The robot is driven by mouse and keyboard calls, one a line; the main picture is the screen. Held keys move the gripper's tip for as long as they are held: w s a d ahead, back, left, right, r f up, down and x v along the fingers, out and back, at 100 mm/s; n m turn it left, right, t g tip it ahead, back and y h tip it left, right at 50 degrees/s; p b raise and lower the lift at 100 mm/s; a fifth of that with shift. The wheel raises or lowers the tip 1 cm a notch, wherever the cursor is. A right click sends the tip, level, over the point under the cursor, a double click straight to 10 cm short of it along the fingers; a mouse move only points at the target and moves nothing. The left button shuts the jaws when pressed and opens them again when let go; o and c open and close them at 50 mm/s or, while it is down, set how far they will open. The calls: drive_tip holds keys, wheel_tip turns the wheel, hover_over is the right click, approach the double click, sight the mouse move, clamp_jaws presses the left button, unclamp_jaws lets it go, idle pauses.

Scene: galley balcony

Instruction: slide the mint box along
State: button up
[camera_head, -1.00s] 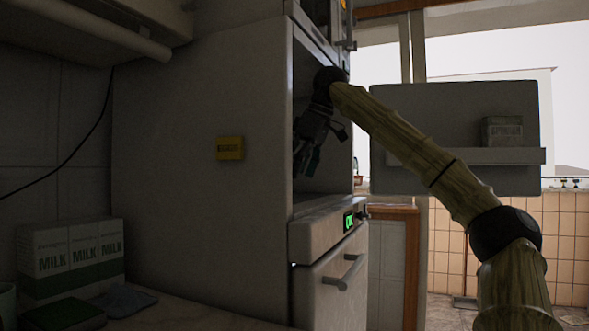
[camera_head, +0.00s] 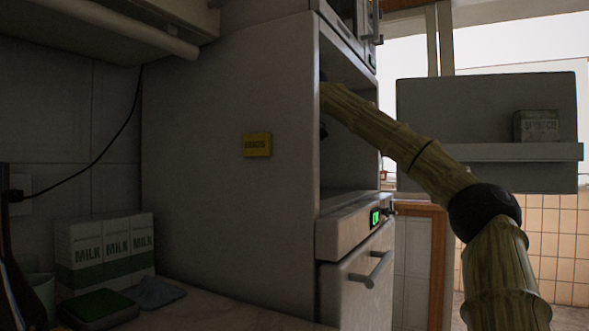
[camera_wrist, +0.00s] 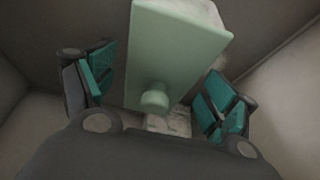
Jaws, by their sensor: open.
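In the wrist view a pale mint-green box (camera_wrist: 180,45) with a round knob (camera_wrist: 154,97) on its near end lies ahead of my gripper (camera_wrist: 160,90). The gripper is open, one teal-padded finger on each side of the box. I see a gap at the left finger; whether the right finger touches the box I cannot tell. In the head view my arm reaches into the open compartment of the tall cabinet (camera_head: 230,190). The gripper and the box are hidden there behind the cabinet's side wall.
Compartment walls (camera_wrist: 285,85) stand close around the gripper. A small pale object (camera_wrist: 168,123) lies below the knob. An open door (camera_head: 485,110) with a shelf and a carton (camera_head: 536,126) is at right. Milk cartons (camera_head: 105,250) stand on the counter at lower left.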

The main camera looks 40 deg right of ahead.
drive_tip(key=b+x, duration=0.1)
drive_tip(key=x, duration=0.3)
drive_tip(key=shift+w+f, duration=0.15)
drive_tip(key=shift+w, duration=0.05)
drive_tip(key=shift+w+a+f+b, duration=0.15)
drive_tip(key=shift+a+f+b, duration=0.1)
drive_tip(key=shift+b, duration=0.1)
drive_tip(key=shift+d, duration=0.1)
drive_tip(key=shift+c, duration=0.2)
drive_tip(key=c, duration=1.1)
drive_tip(key=shift+w+d+f+p, duration=0.1)
drive_tip(key=shift+w+d+p, duration=0.4)
drive_tip(key=shift+d+p, duration=1.15)
drive_tip(key=shift+w+d+r+p, duration=0.1)
drive_tip(key=shift+w+d+p, duration=0.4)
drive_tip(key=shift+d+p, duration=1.15)
drive_tip(key=shift+w+d+f+p, duration=0.1)
drive_tip(key=shift+w+d+p, duration=0.55)
drive_tip(key=shift+d, duration=1.85)
drive_tip(key=shift+c, duration=0.3)
drive_tip(key=shift+s+d+p, duration=0.15)
drive_tip(key=shift+p, duration=0.15)
drive_tip(key=shift+w+d+p, duration=0.25)
drive_tip(key=shift+d+p, duration=0.5)
drive_tip(key=shift+d, duration=0.15)
